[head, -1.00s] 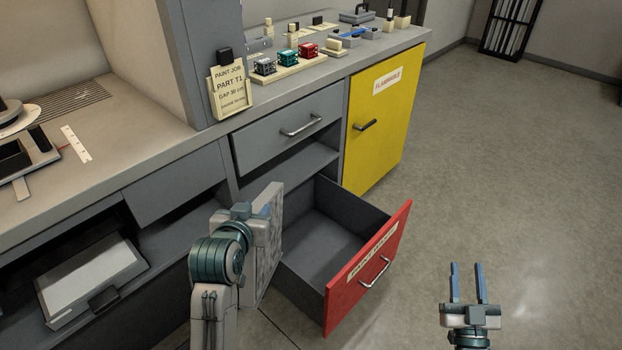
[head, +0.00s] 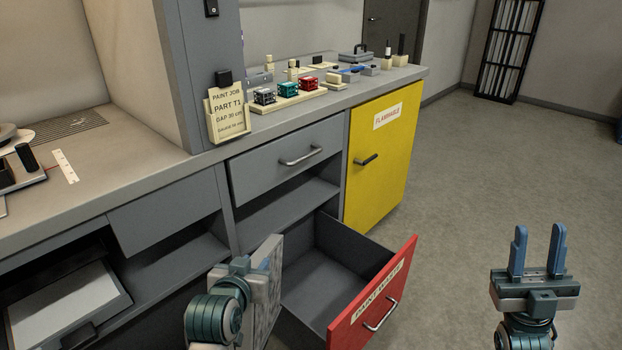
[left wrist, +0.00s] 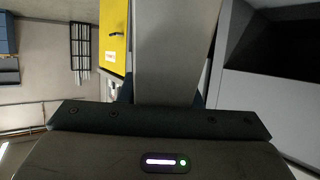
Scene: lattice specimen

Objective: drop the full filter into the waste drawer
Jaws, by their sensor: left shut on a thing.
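The full filter (head: 267,304) is a grey speckled flat panel, held upright on edge. My left gripper (head: 252,272) is shut on it; the fingertips are largely hidden. In the left wrist view a plain grey strip (left wrist: 175,50), probably the filter's edge, runs up from the gripper. The waste drawer (head: 372,303) has a red front labelled paint waste and is pulled open. Its visible inside is empty. The filter stands at the drawer's left side in the head view, not inside it; whether they touch I cannot tell. My right gripper (head: 538,250) is open and empty over the floor, far right.
A yellow flammable cabinet (head: 383,155) stands behind the open drawer. A shut grey drawer (head: 288,160) and an open shelf are above it, left. The counter carries a sign (head: 228,115) and small coloured blocks (head: 289,91). A tilted white-topped bin (head: 62,310) is lower left. Right floor is clear.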

